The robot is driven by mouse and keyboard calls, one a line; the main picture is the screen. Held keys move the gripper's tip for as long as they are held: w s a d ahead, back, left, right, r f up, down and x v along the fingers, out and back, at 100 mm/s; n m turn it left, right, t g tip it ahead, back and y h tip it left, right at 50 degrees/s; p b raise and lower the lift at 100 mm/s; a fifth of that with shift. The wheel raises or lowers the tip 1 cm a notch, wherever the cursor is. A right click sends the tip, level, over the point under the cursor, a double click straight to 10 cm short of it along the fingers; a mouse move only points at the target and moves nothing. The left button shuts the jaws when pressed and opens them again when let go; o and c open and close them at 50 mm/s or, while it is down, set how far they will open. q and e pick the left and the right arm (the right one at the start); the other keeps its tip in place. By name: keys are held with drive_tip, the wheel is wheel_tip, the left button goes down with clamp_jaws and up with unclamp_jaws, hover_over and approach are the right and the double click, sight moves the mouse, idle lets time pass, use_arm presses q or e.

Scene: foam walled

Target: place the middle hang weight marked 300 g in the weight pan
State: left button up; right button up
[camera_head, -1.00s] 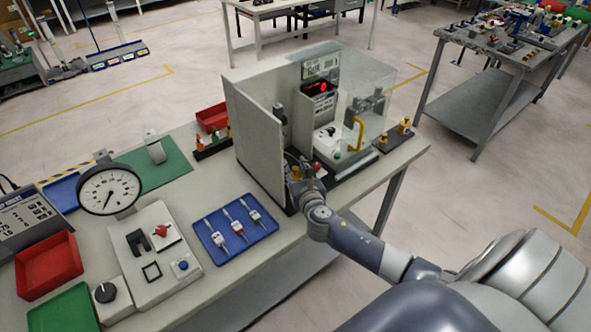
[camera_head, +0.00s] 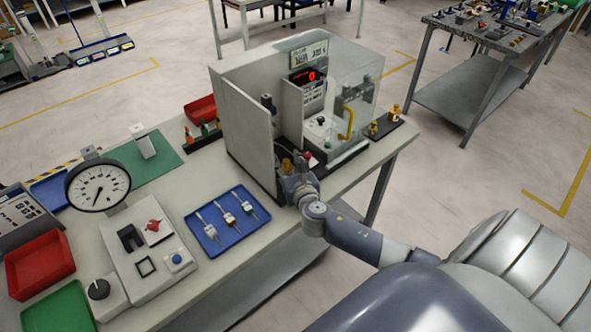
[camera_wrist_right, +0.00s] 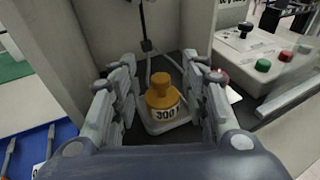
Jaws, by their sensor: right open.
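The orange-yellow hang weight marked 300 (camera_wrist_right: 162,97) stands upright on the light grey weight pan (camera_wrist_right: 181,121), which hangs by thin rods from a hook in the open-fronted cabinet. The weight also shows in the head view (camera_head: 286,165), partly hidden by my gripper. My right gripper (camera_wrist_right: 160,80) is open, with its fingers on either side of the weight and visible gaps to it. In the head view my right gripper (camera_head: 296,183) reaches in at the cabinet's front opening. My left gripper is not in view.
The cabinet's side wall (camera_head: 246,135) stands left of the gripper. A control box with knobs (camera_wrist_right: 262,55) stands to the right, and a red display (camera_head: 304,77) is above it. More weights stand in a black rack (camera_head: 385,128). A blue tray (camera_head: 228,222) lies in front left.

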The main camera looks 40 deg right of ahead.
drive_tip(key=b+v, duration=0.1)
drive_tip(key=v, duration=0.9)
